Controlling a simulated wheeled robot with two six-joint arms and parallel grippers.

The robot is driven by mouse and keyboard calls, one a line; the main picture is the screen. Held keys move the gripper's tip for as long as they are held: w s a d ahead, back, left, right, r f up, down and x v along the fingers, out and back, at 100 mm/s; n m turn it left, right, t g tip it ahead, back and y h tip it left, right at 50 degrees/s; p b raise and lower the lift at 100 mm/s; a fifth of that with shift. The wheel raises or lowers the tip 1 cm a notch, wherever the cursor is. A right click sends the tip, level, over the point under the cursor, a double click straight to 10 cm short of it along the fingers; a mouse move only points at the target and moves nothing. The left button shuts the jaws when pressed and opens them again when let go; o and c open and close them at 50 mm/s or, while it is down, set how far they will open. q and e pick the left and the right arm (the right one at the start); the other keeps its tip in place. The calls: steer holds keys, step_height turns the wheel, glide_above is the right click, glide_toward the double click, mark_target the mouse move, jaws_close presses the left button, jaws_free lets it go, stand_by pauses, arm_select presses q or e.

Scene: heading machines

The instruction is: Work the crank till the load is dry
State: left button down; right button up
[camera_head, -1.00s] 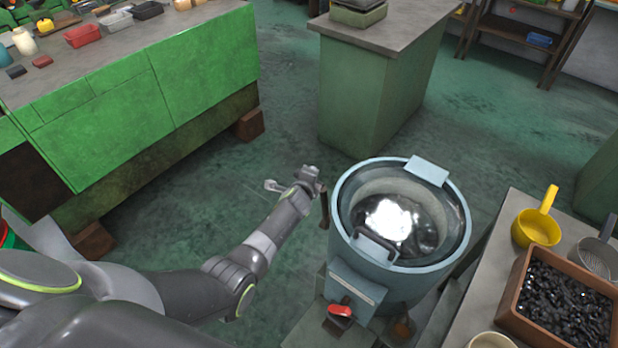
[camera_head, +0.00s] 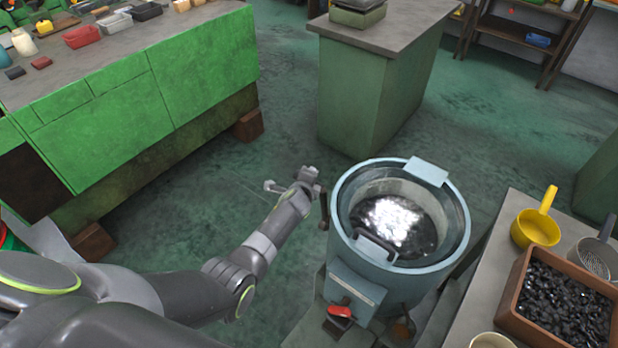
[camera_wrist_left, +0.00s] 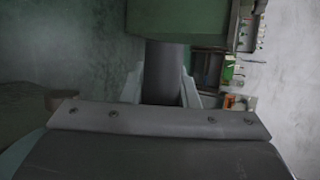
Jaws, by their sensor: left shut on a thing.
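A light-blue round spin machine (camera_head: 375,285) stands right of centre in the head view. A shiny, dark load (camera_head: 395,222) shows inside the drum. The crank (camera_head: 324,212) is a dark bar on the machine's left side. My left gripper (camera_head: 309,182) is at the crank's upper end and is shut on it. In the left wrist view a dark round crank grip (camera_wrist_left: 163,72) sits between the pale fingers. My right gripper is out of view. Whether the load is wet I cannot tell.
A red switch (camera_head: 341,312) is on the machine's lower front. A bench (camera_head: 462,312) at right bears a tray of dark pieces (camera_head: 515,312), a yellow scoop (camera_head: 538,230) and a sieve. A green counter (camera_head: 130,125) is at left, a green cabinet (camera_head: 350,95) behind. The floor between is clear.

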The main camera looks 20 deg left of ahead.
arm_select(q)
steer(key=shift+s+f, duration=0.15)
steer(key=shift+f, duration=0.1)
steer(key=c, duration=1.4)
jaws_free()
steer(key=shift+o, duration=1.4)
steer(key=shift+r, duration=0.15)
steer(key=p+v, duration=0.8)
steer(key=v, duration=0.9)
